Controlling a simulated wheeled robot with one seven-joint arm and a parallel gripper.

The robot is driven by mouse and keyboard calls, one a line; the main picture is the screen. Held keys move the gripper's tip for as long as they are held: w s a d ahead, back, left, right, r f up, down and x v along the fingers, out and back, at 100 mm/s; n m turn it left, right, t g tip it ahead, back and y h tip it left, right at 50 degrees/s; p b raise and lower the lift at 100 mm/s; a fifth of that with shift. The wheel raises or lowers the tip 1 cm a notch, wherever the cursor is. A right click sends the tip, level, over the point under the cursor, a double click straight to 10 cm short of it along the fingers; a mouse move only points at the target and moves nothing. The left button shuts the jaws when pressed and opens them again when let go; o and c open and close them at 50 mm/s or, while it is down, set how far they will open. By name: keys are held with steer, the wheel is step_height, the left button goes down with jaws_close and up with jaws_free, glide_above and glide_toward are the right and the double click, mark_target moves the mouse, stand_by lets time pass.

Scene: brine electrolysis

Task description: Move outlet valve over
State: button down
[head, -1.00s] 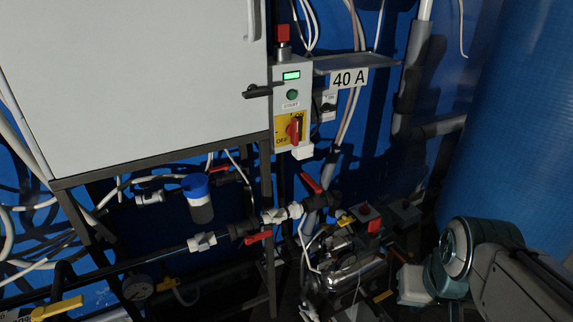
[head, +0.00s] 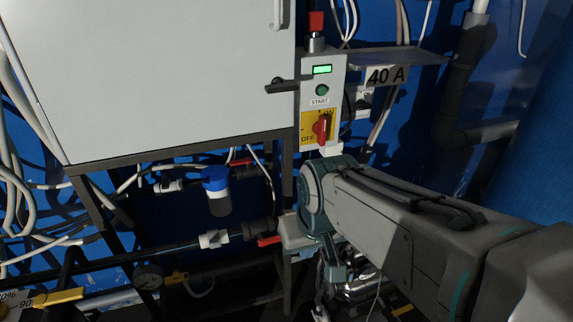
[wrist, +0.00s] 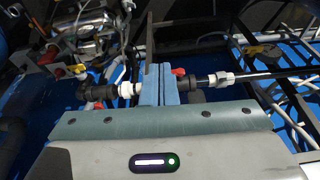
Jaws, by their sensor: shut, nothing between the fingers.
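Several red-handled valves show on the pipework, and I cannot tell for certain which is the outlet valve. One red handle (head: 268,240) sits on the horizontal pipe in the head view, just left of my arm. In the wrist view it appears as a red tab (wrist: 180,71) just right of my fingers. Another red handle (wrist: 98,104) shows at the pipe's left end in the wrist view. My gripper (wrist: 160,82) is shut and empty, its fingers pressed together in front of the pipe. My arm hides part of the pipework in the head view.
A grey cabinet (head: 150,75) and a control box (head: 318,95) with a red switch stand above the pipe. A blue-capped filter (head: 217,190) hangs left of my arm. A yellow handle (head: 55,297) is at lower left. A metal pump (wrist: 92,28) shows in the wrist view.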

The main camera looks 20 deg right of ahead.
steer(key=w+d+f+t+h+b, duration=0.1)
steer(key=w+d+f+h, duration=0.15)
steer(key=w, duration=0.75)
steer(key=w+d+f+h, duration=0.15)
steer(key=w+d, duration=0.25)
steer(key=w, duration=0.6)
steer(key=w+d+f+t+h+b, duration=0.1)
steer(key=w+d+f+h, duration=0.15)
steer(key=w, duration=0.75)
steer(key=w+d+f+p, duration=0.2)
steer(key=w+d+f, duration=0.1)
steer(key=d+f, duration=0.4)
steer(key=shift+w+d+f+m+y, duration=0.25)
steer(key=shift+d+m+y, duration=0.1)
steer(key=shift+d, duration=0.6)
